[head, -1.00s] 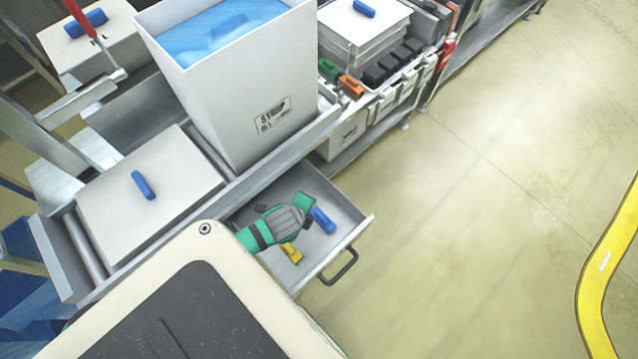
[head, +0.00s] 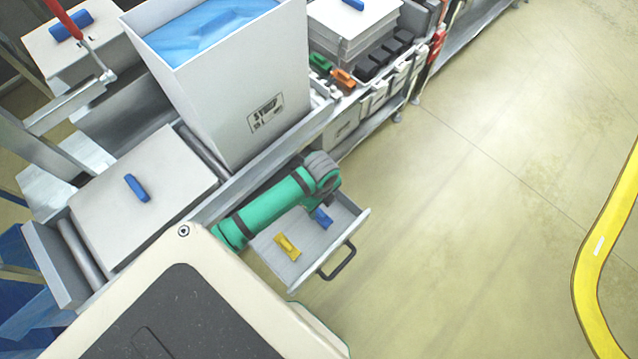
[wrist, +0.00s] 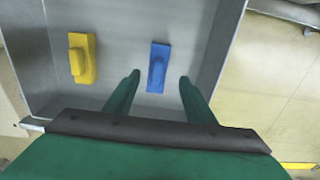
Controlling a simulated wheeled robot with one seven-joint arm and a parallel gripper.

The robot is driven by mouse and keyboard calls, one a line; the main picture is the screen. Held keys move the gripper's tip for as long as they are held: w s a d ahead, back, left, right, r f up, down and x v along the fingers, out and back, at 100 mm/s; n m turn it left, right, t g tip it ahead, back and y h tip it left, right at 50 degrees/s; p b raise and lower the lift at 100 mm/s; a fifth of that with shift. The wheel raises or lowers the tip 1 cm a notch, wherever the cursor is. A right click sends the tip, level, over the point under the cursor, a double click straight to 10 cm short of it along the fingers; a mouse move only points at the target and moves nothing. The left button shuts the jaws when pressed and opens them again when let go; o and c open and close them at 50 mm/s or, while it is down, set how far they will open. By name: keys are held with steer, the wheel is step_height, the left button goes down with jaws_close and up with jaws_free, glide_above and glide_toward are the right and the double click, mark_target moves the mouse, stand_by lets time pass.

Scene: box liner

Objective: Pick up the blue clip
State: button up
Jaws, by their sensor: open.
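The blue clip (wrist: 158,68) lies on the floor of the open grey drawer (head: 312,245). In the head view the blue clip (head: 322,217) is partly covered by my green arm. My gripper (wrist: 160,76) is open and empty above the drawer, pointing down. In the wrist view its two green fingers stand to the left and right of the blue clip's near end, with the clip between their lines. I cannot tell how far above the clip the fingertips are. In the head view the fingertips are mostly hidden behind the wrist.
A yellow clip (head: 287,246) lies in the same drawer, left of the blue one. The drawer walls are close around. A tall white box with a blue liner (head: 235,90) stands behind the drawer. A flat white box (head: 165,185) with a blue clip on top lies to the left.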

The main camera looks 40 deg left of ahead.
mark_target(319, 212)
steer(key=shift+s+f, duration=0.15)
steer(key=shift+f, duration=1.3)
steer(key=shift+s+f, duration=0.1)
steer(key=shift+f, duration=1.35)
steer(key=shift+c, duration=0.6)
steer(key=c, duration=1)
